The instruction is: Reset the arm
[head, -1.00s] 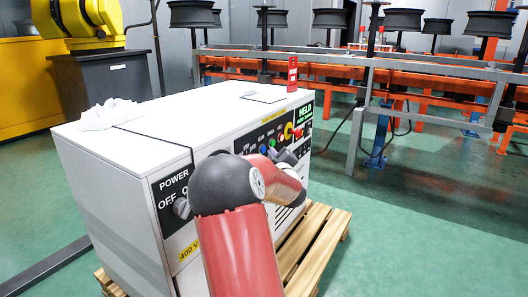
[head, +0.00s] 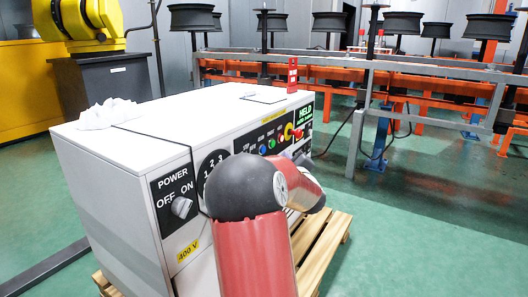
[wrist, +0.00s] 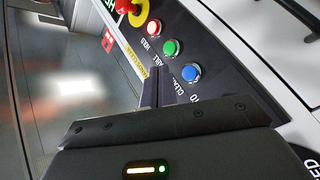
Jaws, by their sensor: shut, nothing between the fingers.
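A white control cabinet (head: 185,125) stands on a wooden pallet, with a dark panel on its front. In the head view my red arm with its black joint covers part of this panel, and my gripper is hidden behind it. In the wrist view my gripper (wrist: 157,75) is shut and empty, its fingers pointing toward the panel. A red button (wrist: 153,26), a green button (wrist: 171,47) and a blue button (wrist: 190,72) lie just beyond and right of the fingertips. A red and yellow emergency stop (wrist: 133,10) is at the top. I cannot tell whether the fingers touch the panel.
A power knob (head: 181,207) and a 1-2-3 dial (head: 212,165) sit on the cabinet's front. White crumpled stuff (head: 110,113) lies on top. The pallet (head: 325,235) sticks out below. A grey and orange rack (head: 400,64) with wheels stands behind. Green floor at right is clear.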

